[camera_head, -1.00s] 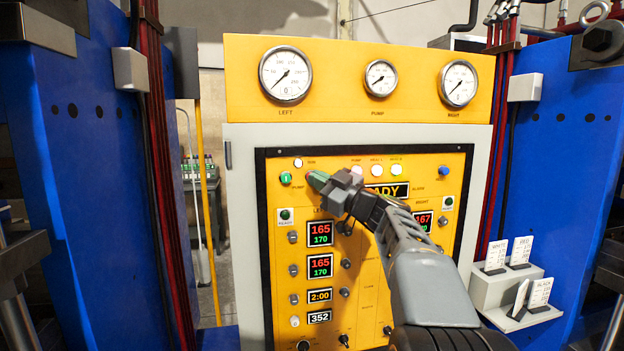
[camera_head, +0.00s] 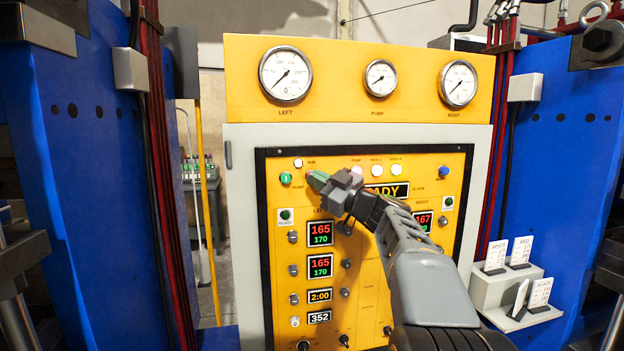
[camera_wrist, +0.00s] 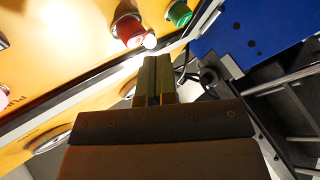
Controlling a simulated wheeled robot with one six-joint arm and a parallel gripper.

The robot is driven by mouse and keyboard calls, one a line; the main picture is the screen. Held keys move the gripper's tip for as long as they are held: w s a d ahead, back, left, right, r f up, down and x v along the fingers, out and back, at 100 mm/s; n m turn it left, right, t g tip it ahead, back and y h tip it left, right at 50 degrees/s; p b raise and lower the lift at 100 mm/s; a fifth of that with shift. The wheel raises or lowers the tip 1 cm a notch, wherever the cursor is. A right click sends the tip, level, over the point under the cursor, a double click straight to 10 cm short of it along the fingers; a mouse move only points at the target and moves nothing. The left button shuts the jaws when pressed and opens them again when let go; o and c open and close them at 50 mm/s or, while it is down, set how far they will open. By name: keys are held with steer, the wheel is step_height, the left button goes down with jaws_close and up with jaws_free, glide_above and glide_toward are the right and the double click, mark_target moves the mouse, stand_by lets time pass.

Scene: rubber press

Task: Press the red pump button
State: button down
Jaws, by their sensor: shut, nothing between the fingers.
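The red pump button (camera_wrist: 128,31) shows in the wrist view, with a metal collar, beside a green button (camera_wrist: 179,13). In the head view the red button is mostly hidden behind my fingertips; the green button (camera_head: 286,178) is just left of them. My gripper (camera_head: 316,179) is shut and empty, its tips close to the yellow panel at the red button's place. In the wrist view the paired fingers (camera_wrist: 154,62) point toward the panel, their tips just below and right of the red button. I cannot tell whether they touch it.
The yellow control panel (camera_head: 375,260) has several knobs, lamps and lit displays, with pressure gauges (camera_head: 286,74) above. Blue press frames (camera_head: 92,190) stand on both sides. A card holder (camera_head: 495,288) is at the lower right.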

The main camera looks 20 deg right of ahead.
steer(key=shift+w+f+b, duration=0.1)
steer(key=shift+w+b, duration=0.25)
steer(key=shift+b, duration=0.25)
steer(key=shift+w+d, duration=0.25)
steer(key=shift+w, duration=0.65)
stand_by(1.2)
steer(key=shift+s+b, duration=0.2)
steer(key=shift+b, duration=0.2)
steer(key=shift+s+a+b, duration=0.25)
steer(key=shift+s+b, duration=0.8)
steer(key=shift+b, duration=0.1)
steer(key=shift+s+a+b, duration=0.25)
steer(key=shift+s+b, duration=0.95)
steer(key=shift+b, duration=0.05)
steer(key=shift+s+a+b, duration=0.25)
steer(key=shift+s+b, duration=0.95)
steer(key=shift+b, duration=0.05)
